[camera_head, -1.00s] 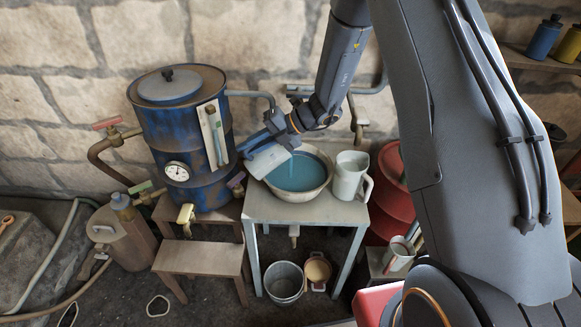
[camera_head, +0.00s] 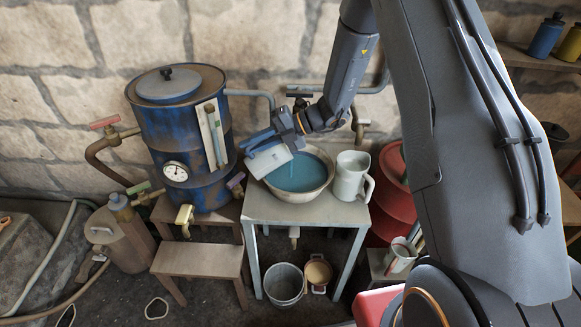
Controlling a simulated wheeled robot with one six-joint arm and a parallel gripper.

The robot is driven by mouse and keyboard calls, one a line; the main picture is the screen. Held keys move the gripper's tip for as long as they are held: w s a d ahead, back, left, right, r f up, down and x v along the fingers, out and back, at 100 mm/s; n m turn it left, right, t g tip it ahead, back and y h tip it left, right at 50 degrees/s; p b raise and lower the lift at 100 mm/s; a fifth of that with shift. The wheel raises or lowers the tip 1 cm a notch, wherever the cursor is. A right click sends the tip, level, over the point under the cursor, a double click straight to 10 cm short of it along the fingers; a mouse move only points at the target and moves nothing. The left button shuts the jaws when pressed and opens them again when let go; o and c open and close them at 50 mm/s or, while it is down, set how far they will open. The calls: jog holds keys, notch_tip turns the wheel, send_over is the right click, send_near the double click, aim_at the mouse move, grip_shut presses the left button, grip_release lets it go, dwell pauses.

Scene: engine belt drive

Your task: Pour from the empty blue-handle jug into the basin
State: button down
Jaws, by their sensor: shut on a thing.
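My gripper (camera_head: 284,130) is shut on the blue-handle jug (camera_head: 268,160), a pale jug tipped on its side above the left rim of the basin. The basin (camera_head: 322,186) is a wide pale bowl on a small grey table, with blue liquid (camera_head: 297,173) in it. The blue handle is largely hidden by my gripper.
A pale pitcher (camera_head: 350,176) stands right of the basin on the grey table (camera_head: 285,211). A blue drum (camera_head: 187,143) with a gauge stands close on the left. A red drum (camera_head: 393,183) is at the right. A bucket (camera_head: 284,284) stands below.

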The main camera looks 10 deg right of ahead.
jog(key=shift+w+d+r+y+b, duration=0.15)
jog(key=shift+w+d+y+b, duration=0.05)
jog(key=shift+d+y+b, duration=0.25)
